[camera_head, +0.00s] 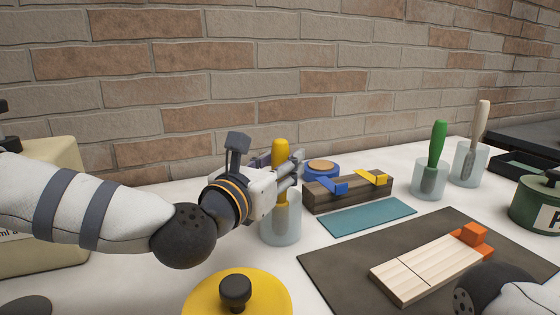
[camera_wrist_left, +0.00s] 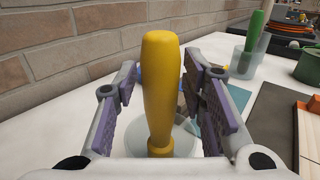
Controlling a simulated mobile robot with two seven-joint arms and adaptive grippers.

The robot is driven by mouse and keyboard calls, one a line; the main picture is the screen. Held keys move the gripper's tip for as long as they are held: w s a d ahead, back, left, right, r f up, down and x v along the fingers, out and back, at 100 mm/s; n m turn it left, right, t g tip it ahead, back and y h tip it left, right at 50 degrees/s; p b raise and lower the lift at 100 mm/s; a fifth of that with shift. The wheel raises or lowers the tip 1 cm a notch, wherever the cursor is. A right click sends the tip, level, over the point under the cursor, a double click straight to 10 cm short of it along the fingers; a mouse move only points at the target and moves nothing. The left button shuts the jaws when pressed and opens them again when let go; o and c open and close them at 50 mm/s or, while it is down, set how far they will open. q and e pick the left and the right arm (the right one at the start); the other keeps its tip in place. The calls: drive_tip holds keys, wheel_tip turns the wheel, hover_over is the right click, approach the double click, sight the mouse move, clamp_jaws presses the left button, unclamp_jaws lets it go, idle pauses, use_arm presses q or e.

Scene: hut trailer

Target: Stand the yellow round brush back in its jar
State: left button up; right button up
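The yellow round brush (camera_head: 281,152) stands nearly upright with its lower end inside a clear jar (camera_head: 280,228) on the white table. Its yellow handle also fills the middle of the left wrist view (camera_wrist_left: 161,85), with the jar's rim around its foot. My left gripper (camera_head: 290,172) is around the handle from the left. Its fingers stand apart on both sides of the handle, with a clear gap on the left; the right finger is close to the handle, and I cannot tell if it touches. My right gripper is out of view.
A yellow lid (camera_head: 262,296) with a black knob lies in front. A wooden block (camera_head: 347,194) and teal pad (camera_head: 367,218) are right of the jar. Green (camera_head: 437,145) and beige (camera_head: 482,125) brushes stand in other jars. A dark mat (camera_head: 345,262) carries wooden slats (camera_head: 425,270).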

use_arm(q)
drive_tip(key=shift+r, duration=0.1)
drive_tip(key=shift+r, duration=0.3)
drive_tip(key=v, duration=1.2)
drive_tip(key=shift+f+p, duration=0.2)
drive_tip(key=shift+p, duration=0.1)
